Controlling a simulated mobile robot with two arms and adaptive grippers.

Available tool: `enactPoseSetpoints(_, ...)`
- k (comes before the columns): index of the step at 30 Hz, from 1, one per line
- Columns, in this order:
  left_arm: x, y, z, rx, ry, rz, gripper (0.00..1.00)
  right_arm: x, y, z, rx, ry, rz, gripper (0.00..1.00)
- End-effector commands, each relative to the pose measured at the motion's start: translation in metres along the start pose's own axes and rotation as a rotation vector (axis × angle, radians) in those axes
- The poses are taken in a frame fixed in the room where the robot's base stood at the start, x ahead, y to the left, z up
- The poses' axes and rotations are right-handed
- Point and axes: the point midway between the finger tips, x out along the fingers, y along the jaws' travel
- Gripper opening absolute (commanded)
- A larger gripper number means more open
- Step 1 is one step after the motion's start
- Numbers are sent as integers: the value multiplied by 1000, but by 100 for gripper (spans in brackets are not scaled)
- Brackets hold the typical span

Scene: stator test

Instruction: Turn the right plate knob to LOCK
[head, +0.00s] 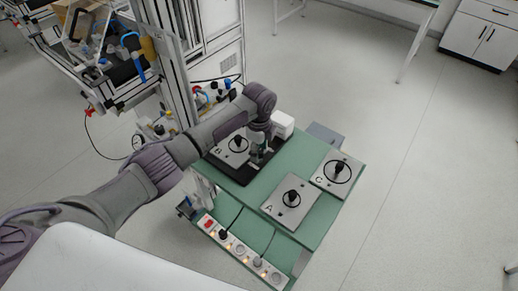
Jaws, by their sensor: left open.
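Three light plates with dark knobs are on a green bench top. Plate C (330,183), the rightmost, has its knob (340,167) standing inside a black ring. Plate A (275,211) is at the front with its knob (291,198). Plate B (222,151) is at the back left on a black base, and its knob (238,144) shows beside my arm. My left gripper (259,158) is open and points down at the right side of plate B, well left of plate C. Knob pointers and LOCK marks are too small to read. My right gripper is not in view.
A white box (283,124) stands behind my left gripper. A power strip (238,250) with lit switches runs along the bench's front left edge. A metal frame with equipment (200,45) rises behind. The bench top (288,165) between the plates is clear.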

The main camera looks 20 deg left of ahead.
Motion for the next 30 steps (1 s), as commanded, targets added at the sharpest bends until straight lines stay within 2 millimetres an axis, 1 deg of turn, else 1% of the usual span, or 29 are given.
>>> enactPoseSetpoints(8, 3, 0, 0, 1, 0, 0, 54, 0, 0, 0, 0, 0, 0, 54)
enactPoseSetpoints(9, 3, 0, 0, 1, 0, 0, 52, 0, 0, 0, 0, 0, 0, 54)
enactPoseSetpoints(17, 2, 0, 0, 1, 0, 0, 9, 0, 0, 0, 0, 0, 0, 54)
enactPoseSetpoints(18, 2, 0, 0, 1, 0, 0, 2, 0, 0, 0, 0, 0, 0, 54)
enactPoseSetpoints(19, 2, 0, 0, 1, 0, 0, 0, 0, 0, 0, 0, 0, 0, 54)
enactPoseSetpoints(26, 1, 0, 0, -14, 0, 1, 0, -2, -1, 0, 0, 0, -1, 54)
enactPoseSetpoints(30, 1, 1, 0, -58, 0, 2, 0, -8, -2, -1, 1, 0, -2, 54)
